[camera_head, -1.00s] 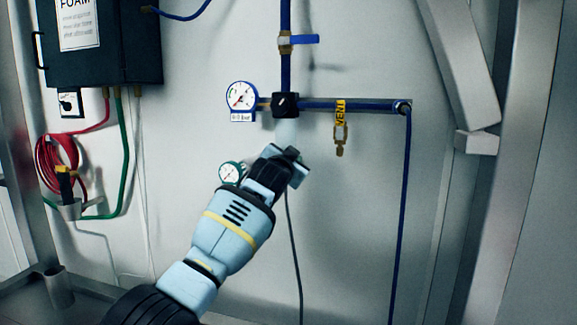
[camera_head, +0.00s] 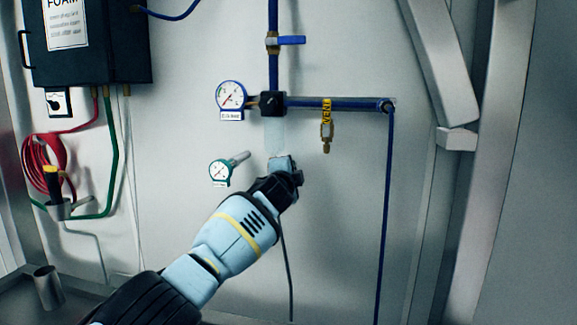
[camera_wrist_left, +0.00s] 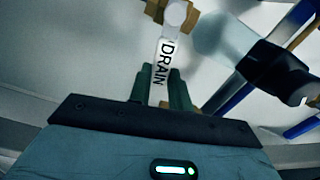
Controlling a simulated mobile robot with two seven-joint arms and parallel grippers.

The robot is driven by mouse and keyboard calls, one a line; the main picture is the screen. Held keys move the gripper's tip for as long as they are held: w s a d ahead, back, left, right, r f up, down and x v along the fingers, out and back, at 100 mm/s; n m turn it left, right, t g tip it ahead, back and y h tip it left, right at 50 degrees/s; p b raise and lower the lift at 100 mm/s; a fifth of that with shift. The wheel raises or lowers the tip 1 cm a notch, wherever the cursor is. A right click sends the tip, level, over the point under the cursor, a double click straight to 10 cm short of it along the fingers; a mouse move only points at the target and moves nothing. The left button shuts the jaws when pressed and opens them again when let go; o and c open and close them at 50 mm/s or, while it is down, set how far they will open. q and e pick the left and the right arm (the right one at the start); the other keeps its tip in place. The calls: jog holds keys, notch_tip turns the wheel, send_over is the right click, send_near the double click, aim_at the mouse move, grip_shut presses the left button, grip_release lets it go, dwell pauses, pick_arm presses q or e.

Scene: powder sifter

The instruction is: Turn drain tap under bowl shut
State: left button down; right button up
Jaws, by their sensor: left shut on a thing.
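The drain tap's white lever, marked DRAIN (camera_wrist_left: 163,62), lies between the fingers of my left gripper (camera_wrist_left: 160,90) in the left wrist view. The jaws are shut on it. The lever runs up to a round pivot on a brass fitting (camera_wrist_left: 152,10). In the head view my left gripper (camera_head: 284,168) is just below the clear bowl (camera_head: 273,138) and hides the tap. The bowl hangs under a black filter head (camera_head: 273,104). It also shows in the left wrist view (camera_wrist_left: 225,40), beside the tap. My right gripper is not in view.
A blue-rimmed gauge (camera_head: 231,96) and a green-rimmed gauge (camera_head: 220,173) are left of the bowl. A brass vent valve (camera_head: 326,130) hangs from the blue pipe (camera_head: 340,104) at right. A blue-handled valve (camera_head: 288,40) is above. A dark hose runs down below my gripper.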

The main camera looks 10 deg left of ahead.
pick_arm(q)
jog(key=shift+f+m, duration=0.65)
jog(key=shift+m, duration=0.45)
jog(key=c, duration=1.3)
grip_release()
jog(key=shift+s, duration=0.1)
